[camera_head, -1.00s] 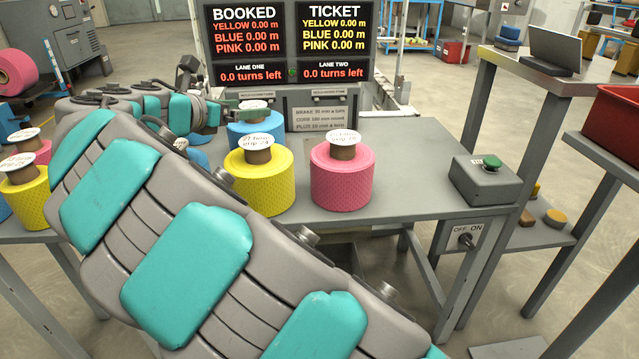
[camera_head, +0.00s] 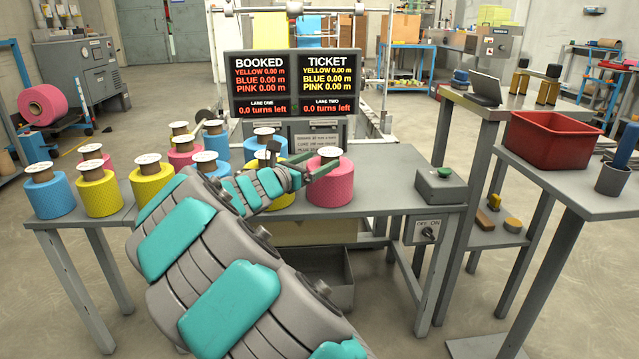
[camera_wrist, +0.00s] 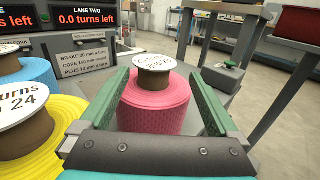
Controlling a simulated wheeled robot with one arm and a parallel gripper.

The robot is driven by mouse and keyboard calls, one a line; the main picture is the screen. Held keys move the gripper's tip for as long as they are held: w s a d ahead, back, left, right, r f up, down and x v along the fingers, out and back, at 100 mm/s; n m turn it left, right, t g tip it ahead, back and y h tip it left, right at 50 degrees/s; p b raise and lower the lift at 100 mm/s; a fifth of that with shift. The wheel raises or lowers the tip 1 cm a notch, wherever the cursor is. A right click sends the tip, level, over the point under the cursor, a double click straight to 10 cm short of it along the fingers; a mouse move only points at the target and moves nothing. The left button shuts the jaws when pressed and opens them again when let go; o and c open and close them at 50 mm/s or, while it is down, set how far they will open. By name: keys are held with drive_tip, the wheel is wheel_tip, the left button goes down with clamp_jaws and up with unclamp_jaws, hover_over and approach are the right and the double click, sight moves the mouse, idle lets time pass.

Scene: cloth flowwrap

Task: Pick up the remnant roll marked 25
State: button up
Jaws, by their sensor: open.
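A pink roll (camera_head: 332,187) with a brown core and a white label on top stands upright at the front right of the group on the grey table (camera_head: 392,170). In the wrist view the pink roll (camera_wrist: 158,105) shows between my two green fingers, with its label tilted toward the camera. The label seems to carry 25, but the print is small and blurred. My gripper (camera_head: 313,164) is open and empty, at the height of the roll's top. I cannot tell whether the fingers reach around the roll or stop short of it.
A yellow roll (camera_wrist: 32,143) and a blue roll (camera_wrist: 30,72) stand close on the left. Several other rolls stand on the left table. A sign board (camera_head: 294,83) rises behind. A green-button box (camera_head: 440,186) stands right, with clear tabletop between.

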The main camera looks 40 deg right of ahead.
drive_tip(key=w+x, duration=0.1)
drive_tip(key=x, duration=0.5)
drive_tip(key=shift+f, duration=0.2)
drive_tip(key=shift+d, duration=0.1)
drive_tip(key=shift+c, duration=0.4)
clamp_jaws()
